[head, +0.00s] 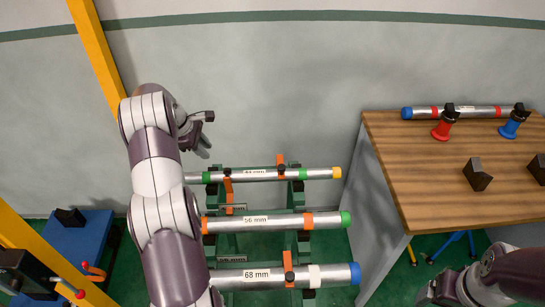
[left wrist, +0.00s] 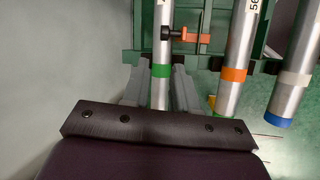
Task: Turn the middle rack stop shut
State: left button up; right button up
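A green rack (head: 255,246) holds three silver pipes: a far one (head: 255,175), a 56 mm one (head: 272,222) and a 68 mm one (head: 315,274). Orange stops with black knobs show at the far pipe's left (head: 228,187), near its right (head: 281,160) and on the 68 mm pipe (head: 288,260). I cannot tell which is the middle one. In the left wrist view one stop (left wrist: 188,36) reaches sideways from its knob. My left gripper (head: 206,133) is open and empty, above the far pipe's left end. Its fingers (left wrist: 161,85) appear either side of that pipe. My right gripper (head: 428,293) is small and unclear.
A wooden table (head: 425,165) at right carries a pipe (head: 465,112), red (head: 442,125) and blue (head: 512,122) clamps and dark blocks (head: 477,175). A blue stand (head: 75,245) and yellow posts (head: 98,55) are at left. My left arm hides the rack's near left.

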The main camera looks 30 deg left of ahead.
pick_arm(q)
jog(key=d+n, duration=0.1)
jog(key=b, duration=0.6)
send_over(226, 169)
jog(key=s+a, duration=0.2)
jog(key=s, duration=0.1)
notch_tip(226, 169, down, 6)
jog(key=f, duration=0.1)
jog(key=w+d+f+p, duration=0.1)
jog(key=w+f, duration=0.1)
jog(key=shift+w+d+f+p, duration=0.15)
jog(key=shift+w+d+p, duration=0.1)
jog(key=shift+d+p, duration=0.05)
jog(key=shift+f+h, duration=0.3)
jog(key=shift+f, duration=0.35)
jog(key=shift+w+d+f, duration=0.15)
jog(key=shift+f, duration=0.05)
jog(key=shift+c, duration=0.3)
grip_shut()
